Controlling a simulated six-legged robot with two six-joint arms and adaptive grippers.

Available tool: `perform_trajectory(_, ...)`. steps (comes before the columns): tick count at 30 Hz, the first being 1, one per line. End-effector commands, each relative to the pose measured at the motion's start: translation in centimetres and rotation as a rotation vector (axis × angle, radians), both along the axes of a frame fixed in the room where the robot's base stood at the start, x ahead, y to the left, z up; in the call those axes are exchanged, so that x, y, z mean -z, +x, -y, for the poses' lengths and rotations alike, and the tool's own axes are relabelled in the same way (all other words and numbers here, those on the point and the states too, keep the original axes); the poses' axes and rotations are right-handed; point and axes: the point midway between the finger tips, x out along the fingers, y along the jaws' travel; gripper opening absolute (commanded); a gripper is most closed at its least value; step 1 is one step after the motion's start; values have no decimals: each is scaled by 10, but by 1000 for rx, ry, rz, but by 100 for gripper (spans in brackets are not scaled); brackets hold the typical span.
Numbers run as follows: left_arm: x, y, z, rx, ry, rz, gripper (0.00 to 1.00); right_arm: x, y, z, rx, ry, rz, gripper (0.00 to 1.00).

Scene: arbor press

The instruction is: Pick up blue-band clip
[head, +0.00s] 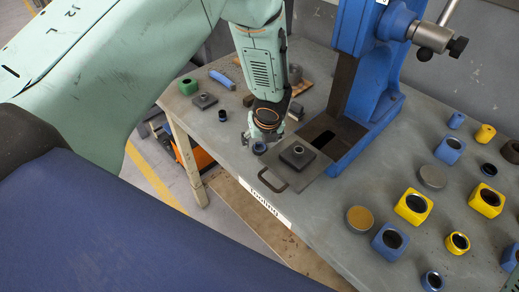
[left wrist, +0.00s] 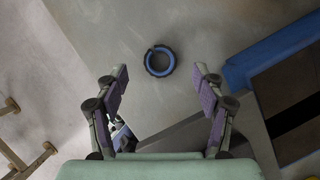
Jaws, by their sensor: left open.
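The blue-band clip (left wrist: 159,61) is a small dark ring with a blue outer band, lying on the grey bench top. In the left wrist view it lies just beyond the fingertips, centred between them. It also shows in the head view as a small blue ring (head: 259,149) right under my left gripper (head: 264,135). My left gripper (left wrist: 160,75) is open and empty, pointing down, its two fingers apart on either side of the clip's line. My right gripper is not in view.
The blue arbor press (head: 368,80) stands to the right of the gripper. A dark plate with a square block (head: 298,155) and handle (head: 272,181) lies close by. Blue and yellow parts, such as a yellow block (head: 413,206), fill the right. The bench's front edge is near.

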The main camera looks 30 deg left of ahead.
Motion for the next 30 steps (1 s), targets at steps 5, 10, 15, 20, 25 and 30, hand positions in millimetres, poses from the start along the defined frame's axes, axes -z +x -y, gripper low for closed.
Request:
perform_trajectory(5, 28, 4, -4, -1, -1, -2, 69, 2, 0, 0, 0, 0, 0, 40)
perform_trajectory(10, 36, 7, -7, -1, -1, 0, 69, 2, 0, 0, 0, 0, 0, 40)
perform_trajectory(15, 37, 8, -7, 0, -1, -1, 69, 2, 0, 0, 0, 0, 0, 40)
perform_trajectory(20, 36, 7, -7, 0, -1, -1, 59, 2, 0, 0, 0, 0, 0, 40)
perform_trajectory(25, 36, 7, -7, 0, -1, -1, 44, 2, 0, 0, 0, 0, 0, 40)
perform_trajectory(30, 36, 7, -7, 0, -1, -1, 30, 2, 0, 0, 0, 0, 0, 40)
